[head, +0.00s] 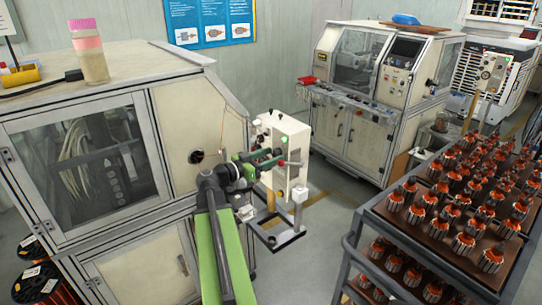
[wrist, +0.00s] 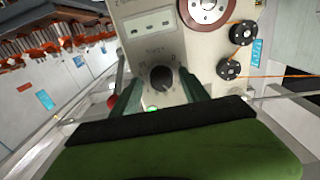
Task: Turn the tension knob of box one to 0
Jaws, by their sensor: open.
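A pale tension box (head: 292,132) stands on a post at the end of the large machine; its face also shows in the wrist view (wrist: 195,52). A round black knob (wrist: 160,78) sits low on that face, with small markings around it too blurred to read. I cannot tell where the knob points. My gripper (head: 275,157) is at the box front in the head view. In the wrist view its green fingers (wrist: 160,88) are open, one on each side of the knob. I cannot tell whether they touch it.
The box face also carries a red-brown disc (wrist: 205,8), black rollers (wrist: 229,69) with an orange wire, and a display (wrist: 150,25). A red ball (wrist: 113,101) is left of the fingers. The large machine (head: 180,120) is close by my arm. A rack of armatures (head: 465,200) stands right.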

